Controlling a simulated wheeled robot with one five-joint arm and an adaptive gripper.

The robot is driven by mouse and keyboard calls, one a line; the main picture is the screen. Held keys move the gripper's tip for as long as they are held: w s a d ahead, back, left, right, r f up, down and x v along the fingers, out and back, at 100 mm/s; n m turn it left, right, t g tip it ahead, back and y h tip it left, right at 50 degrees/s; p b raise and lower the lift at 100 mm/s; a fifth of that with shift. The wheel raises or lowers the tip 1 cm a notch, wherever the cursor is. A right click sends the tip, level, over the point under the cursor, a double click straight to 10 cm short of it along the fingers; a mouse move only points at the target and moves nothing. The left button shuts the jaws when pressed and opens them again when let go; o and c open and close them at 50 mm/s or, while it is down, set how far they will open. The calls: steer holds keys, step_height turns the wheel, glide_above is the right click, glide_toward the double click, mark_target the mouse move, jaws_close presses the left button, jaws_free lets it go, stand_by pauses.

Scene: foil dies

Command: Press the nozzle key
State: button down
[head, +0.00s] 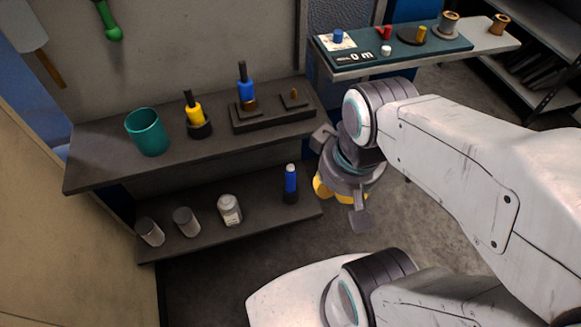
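A dark teal panel (440,47) lies on the bench at the upper right. It bears a blue key (339,36) on a white printed card, a red key (386,33), a white key (386,50) and a yellow piece (422,33) on a dark round disc. Which one is the nozzle key I cannot tell; the card's print is too small to read. A label on the panel reads "0 m". My gripper (340,185) hangs below and in front of the panel, apart from it. Yellow parts show at its end; its fingertips are partly hidden.
A dark shelf (100,150) at left holds a teal cup (147,131), a yellow tool (195,112) and a blue tool (246,90). The lower shelf (263,207) holds several small containers. Spools (449,22) stand at the bench's right.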

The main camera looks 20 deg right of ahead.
stand_by(2.8)
step_height(320, 180, up, 17)
steer(key=t+p, duration=0.1)
steer(key=p, duration=1.4)
steer(key=shift+s+f, duration=0.1)
steer(key=shift+f, duration=0.1)
